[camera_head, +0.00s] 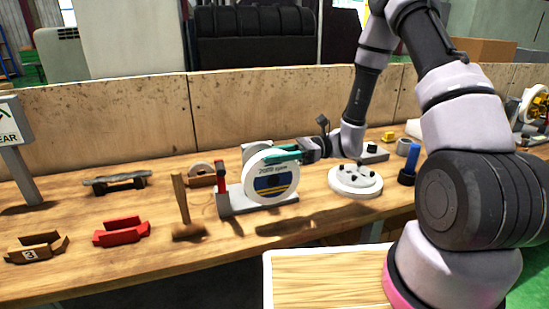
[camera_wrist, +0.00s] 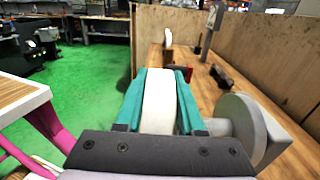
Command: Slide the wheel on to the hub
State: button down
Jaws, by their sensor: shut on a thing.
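The wheel (camera_head: 270,182) is a white disc with a blue and yellow label. My gripper (camera_head: 272,157) is shut on its upper rim and holds it upright in front of the grey stand (camera_head: 232,207). In the wrist view the wheel (camera_wrist: 158,105) is edge-on between the teal fingers of my gripper (camera_wrist: 159,74). The hub (camera_wrist: 238,124) is a pale round flange with a short stub toward the wheel, on a grey block to the right. The wheel looks beside the hub, not around it; the exact gap is unclear. In the head view the wheel hides the hub.
A white round flange with dark bolts (camera_head: 355,181) lies right of the stand. A mallet (camera_head: 183,208), a red holder (camera_head: 121,231) and a brown holder (camera_head: 38,246) lie left. A blue cylinder (camera_head: 409,165) stands right. A wooden wall (camera_head: 130,125) runs behind the bench.

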jog(key=shift+w+a, duration=0.2)
jog(key=shift+w, duration=0.5)
jog(key=shift+w+a, duration=0.25)
jog(key=shift+w, duration=0.4)
jog(key=shift+w+a, duration=0.2)
jog(key=shift+w, duration=0.5)
jog(key=shift+w+a+r, duration=0.1)
jog(key=shift+w+a, duration=0.15)
jog(key=shift+w, duration=0.6)
jog(key=shift+w+a+f, duration=0.1)
jog(key=shift+w+a, duration=0.1)
jog(key=shift+w, duration=0.65)
jog(key=shift+w+a+r, duration=0.1)
jog(key=shift+w+a, duration=0.15)
jog(key=shift+w, duration=0.6)
jog(key=shift+c, duration=2.2)
grip_release()
jog(key=v, duration=1.1)
jog(key=s+d+r+n+t+h, duration=0.5)
jog(key=s+d+r+t+h, duration=0.1)
jog(key=s+r, duration=0.5)
jog(key=s+d+r+n+t+h, duration=0.5)
jog(key=s+d+r+h, duration=0.3)
jog(key=s+r, duration=0.3)
notch_tip(320, 180, up, 3)
jog(key=shift+s+f+n+t+h, duration=0.2)
jog(key=shift+n+t+h, duration=0.1)
jog(key=shift+t+h, duration=0.35)
